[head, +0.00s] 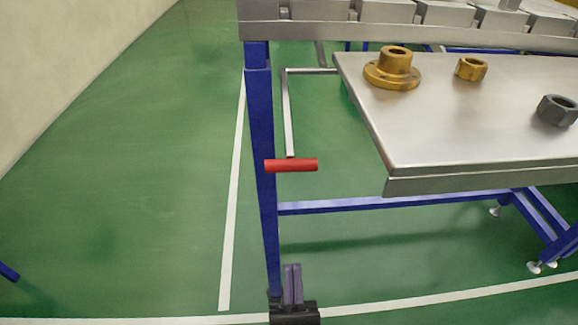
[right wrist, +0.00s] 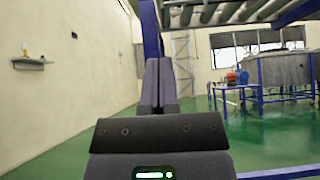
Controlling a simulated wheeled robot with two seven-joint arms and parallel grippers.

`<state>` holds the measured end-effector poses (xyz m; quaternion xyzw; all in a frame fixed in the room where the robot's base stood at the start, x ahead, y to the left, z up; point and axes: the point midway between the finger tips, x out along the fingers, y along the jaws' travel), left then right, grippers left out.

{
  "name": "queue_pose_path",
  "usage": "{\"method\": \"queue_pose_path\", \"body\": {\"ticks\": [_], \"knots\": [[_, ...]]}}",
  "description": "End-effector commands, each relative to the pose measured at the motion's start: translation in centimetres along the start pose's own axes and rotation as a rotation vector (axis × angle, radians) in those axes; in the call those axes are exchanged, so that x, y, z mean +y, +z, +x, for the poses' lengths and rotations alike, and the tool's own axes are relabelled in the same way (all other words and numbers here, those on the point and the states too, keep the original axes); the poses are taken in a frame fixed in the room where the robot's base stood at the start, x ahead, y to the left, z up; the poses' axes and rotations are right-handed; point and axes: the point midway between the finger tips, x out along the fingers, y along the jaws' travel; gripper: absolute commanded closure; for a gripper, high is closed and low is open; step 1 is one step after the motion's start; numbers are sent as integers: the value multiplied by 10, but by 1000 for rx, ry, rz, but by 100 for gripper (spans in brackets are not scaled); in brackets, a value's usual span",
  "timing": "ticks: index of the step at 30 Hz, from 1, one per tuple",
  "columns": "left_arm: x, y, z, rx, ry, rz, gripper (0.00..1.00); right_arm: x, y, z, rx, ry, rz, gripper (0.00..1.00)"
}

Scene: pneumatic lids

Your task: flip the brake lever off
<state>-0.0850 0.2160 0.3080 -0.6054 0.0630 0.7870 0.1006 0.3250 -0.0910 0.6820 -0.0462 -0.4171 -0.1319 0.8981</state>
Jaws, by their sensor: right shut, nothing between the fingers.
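The brake lever is a thin grey metal rod (head: 289,115) that hangs from a horizontal bar at the table's left side. It ends at the bottom in a red crosswise grip (head: 291,165). My right gripper (head: 292,268) is at the bottom of the head view, below the red grip in the picture and apart from it. Its two fingers are together, with nothing between them; they also show in the right wrist view (right wrist: 159,66), pointing forward. I cannot make out the lever in the right wrist view. My left gripper is not in view.
A blue post (head: 261,150) stands just left of the lever. The steel tabletop (head: 440,135) at right bears a brass flanged bushing (head: 393,74), a brass nut (head: 471,69) and a dark nut (head: 557,111). A roller conveyor (head: 440,35) runs behind. Open green floor lies left.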

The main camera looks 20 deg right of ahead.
Motion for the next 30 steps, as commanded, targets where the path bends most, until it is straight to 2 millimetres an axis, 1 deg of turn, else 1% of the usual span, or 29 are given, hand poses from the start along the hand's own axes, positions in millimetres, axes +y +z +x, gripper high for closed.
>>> {"method": "queue_pose_path", "body": {"ticks": [7,10,14,21,23,24,27,30], "knots": [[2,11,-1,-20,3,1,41,0,0,2,-1,0,-1,100],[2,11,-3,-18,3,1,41,0,1,10,-3,-1,-1,100],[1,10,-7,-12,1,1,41,0,2,34,-7,-2,-1,100],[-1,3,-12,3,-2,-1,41,0,2,87,-6,-2,0,100],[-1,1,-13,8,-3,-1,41,0,2,99,-5,-2,-1,100],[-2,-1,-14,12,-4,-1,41,0,4,107,-5,-2,1,100],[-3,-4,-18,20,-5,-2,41,0,17,118,-4,-2,0,100],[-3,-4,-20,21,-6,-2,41,0,24,125,-3,-2,0,100]]}}
